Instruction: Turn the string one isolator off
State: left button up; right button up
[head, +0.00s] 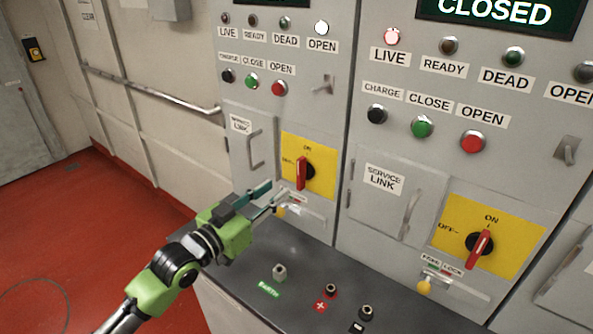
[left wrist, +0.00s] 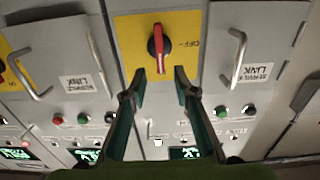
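Two isolators show in the head view, each a red handle on a yellow plate marked ON at the top and OFF at the left. The left isolator handle (head: 301,174) stands upright, in line with ON. It also shows in the left wrist view (left wrist: 158,48), upside down. The right isolator handle (head: 481,247) also lines up with ON. No string number is readable. My left gripper (head: 272,192) is open and empty, just in front of the left isolator. In the left wrist view its fingertips (left wrist: 160,78) are apart, either side of the handle's line; contact is not visible. My right gripper is not in view.
Service link doors with handles (head: 255,150) stand beside each isolator. A dark ledge (head: 300,268) with several terminals juts out below. Red floor (head: 60,230) lies clear at left.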

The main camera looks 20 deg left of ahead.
aim_at(298, 173)
pick_arm(q)
jog(key=p+x, duration=0.1)
jog(key=x, duration=0.7)
jog(key=shift+w+p, duration=0.15)
jog(key=shift+p, duration=0.25)
jog(key=shift+w+d+f, duration=0.1)
jog(key=shift+w+d, duration=0.15)
jog(key=shift+w, duration=0.3)
grip_shut()
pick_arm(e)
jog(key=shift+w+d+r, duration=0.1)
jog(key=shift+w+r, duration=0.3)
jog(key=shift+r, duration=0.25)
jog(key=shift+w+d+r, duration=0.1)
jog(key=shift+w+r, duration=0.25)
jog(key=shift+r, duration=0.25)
